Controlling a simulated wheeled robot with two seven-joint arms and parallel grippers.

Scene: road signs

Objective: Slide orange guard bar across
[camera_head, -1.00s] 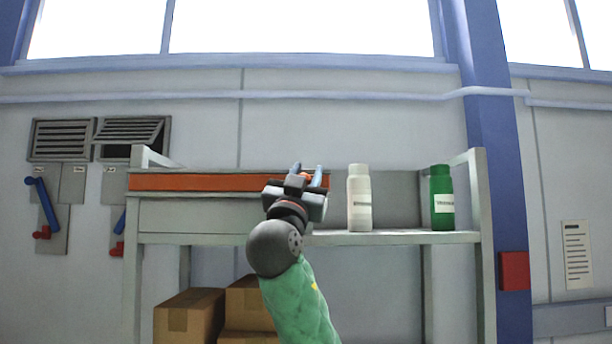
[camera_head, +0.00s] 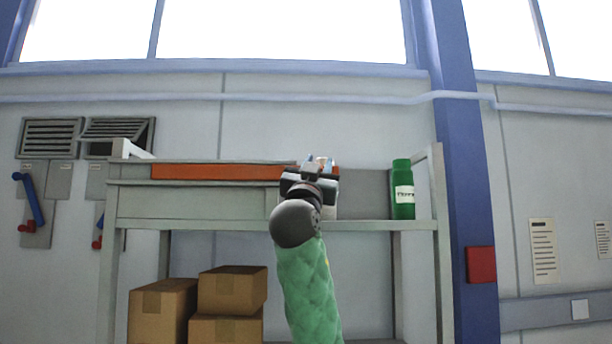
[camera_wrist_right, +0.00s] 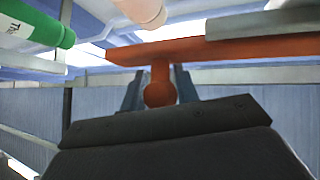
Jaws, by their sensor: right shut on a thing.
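The orange guard bar (camera_head: 215,172) runs level along the front of the shelf's upper left part, above a grey panel. Its left end stands in from the shelf's left post. My right gripper (camera_head: 322,163) is at the bar's right end. In the right wrist view the bar (camera_wrist_right: 240,50) crosses above my right gripper (camera_wrist_right: 160,90), whose fingers are shut on the round orange knob (camera_wrist_right: 160,92) hanging from it. A grey rail covers part of the bar there. My left gripper is not in view.
A green bottle (camera_head: 402,190) stands on the grey shelf (camera_head: 370,225) right of my gripper. A pale bottle (camera_wrist_right: 142,10) shows in the wrist view and is mostly hidden behind my gripper in the head view. Cardboard boxes (camera_head: 232,290) sit below.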

